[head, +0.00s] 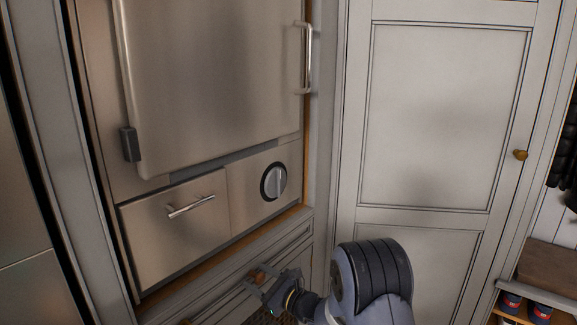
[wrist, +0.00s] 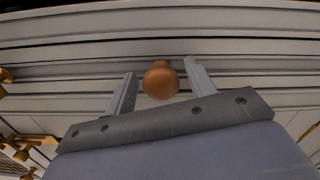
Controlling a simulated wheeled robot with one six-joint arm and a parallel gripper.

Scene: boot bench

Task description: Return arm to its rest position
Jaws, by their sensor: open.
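My gripper (head: 262,283) is low in the head view, in front of the pale drawer front below the steel appliance. In the wrist view my gripper (wrist: 160,85) is open, its two fingers apart. A round copper-coloured knob (wrist: 161,80) shows between the fingers, with a visible gap on each side. I cannot tell how deep the knob sits between them. My arm comes in from the bottom right of the head view.
The steel appliance (head: 210,80) has a shut door, a drawer with a bar handle (head: 191,206) and a dial (head: 274,181). A pale panelled door (head: 445,120) with a brass knob (head: 520,155) stands right. A shelf with red and blue cans (head: 541,312) is at the lower right.

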